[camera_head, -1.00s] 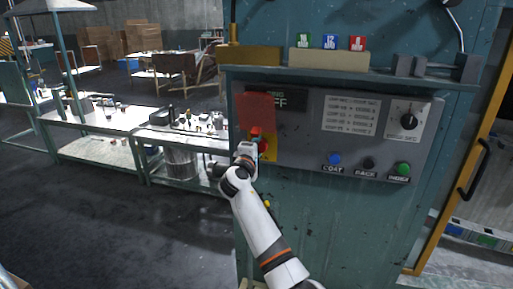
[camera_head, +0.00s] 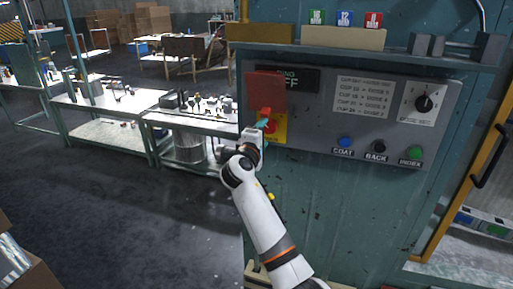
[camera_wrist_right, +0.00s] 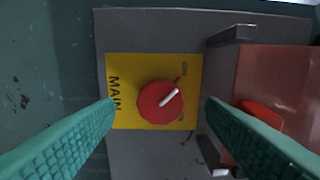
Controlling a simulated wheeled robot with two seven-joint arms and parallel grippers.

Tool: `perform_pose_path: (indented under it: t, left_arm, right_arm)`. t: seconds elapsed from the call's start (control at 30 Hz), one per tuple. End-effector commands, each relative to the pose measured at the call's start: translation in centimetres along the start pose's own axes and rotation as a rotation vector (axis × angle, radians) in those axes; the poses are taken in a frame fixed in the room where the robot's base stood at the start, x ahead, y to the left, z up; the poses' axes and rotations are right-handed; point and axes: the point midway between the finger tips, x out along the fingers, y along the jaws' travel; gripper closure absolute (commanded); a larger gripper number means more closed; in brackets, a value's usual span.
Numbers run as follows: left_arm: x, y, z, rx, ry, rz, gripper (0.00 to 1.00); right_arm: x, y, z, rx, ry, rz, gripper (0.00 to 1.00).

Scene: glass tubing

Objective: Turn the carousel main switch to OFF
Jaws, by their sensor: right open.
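The main switch is a red round knob (camera_wrist_right: 160,102) with a white pointer, on a yellow plate (camera_wrist_right: 120,70) lettered MAIN. In the right wrist view the pointer slants to the upper right. The yellow plate also shows in the head view (camera_head: 281,128), at the panel's left end. My right gripper (camera_wrist_right: 161,108) is open, its teal fingers on either side of the knob in the wrist view, with visible gaps. In the head view my right gripper (camera_head: 262,125) is in front of the plate, partly hiding it. My left gripper is out of view.
A red flap (camera_head: 265,90) is above the plate, with a red tab. The grey panel (camera_head: 310,145) also bears blue, black and green buttons and a black dial (camera_head: 424,103). A shelf (camera_head: 330,46) juts out above. Workbenches (camera_head: 110,105) stand to the left.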

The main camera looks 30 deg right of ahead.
Motion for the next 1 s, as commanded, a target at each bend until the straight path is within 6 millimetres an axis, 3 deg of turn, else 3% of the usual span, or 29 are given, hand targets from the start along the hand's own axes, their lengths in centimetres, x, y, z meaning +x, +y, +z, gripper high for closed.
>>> perform_pose_path:
  t: [0.2, 0.4, 1.0]
  left_arm:
    - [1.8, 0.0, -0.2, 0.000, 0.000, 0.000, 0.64]
    - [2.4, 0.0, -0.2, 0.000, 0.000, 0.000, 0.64]
    - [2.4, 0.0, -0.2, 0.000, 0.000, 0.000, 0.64]
  right_arm:
    - [-4.7, 0.4, 0.0, 0.003, 0.000, 0.001, 0.36]
    - [-7.0, 0.2, 0.0, 0.001, 0.000, 0.000, 0.36]
    - [-7.5, 0.1, -0.1, -0.001, 0.001, 0.001, 0.36]
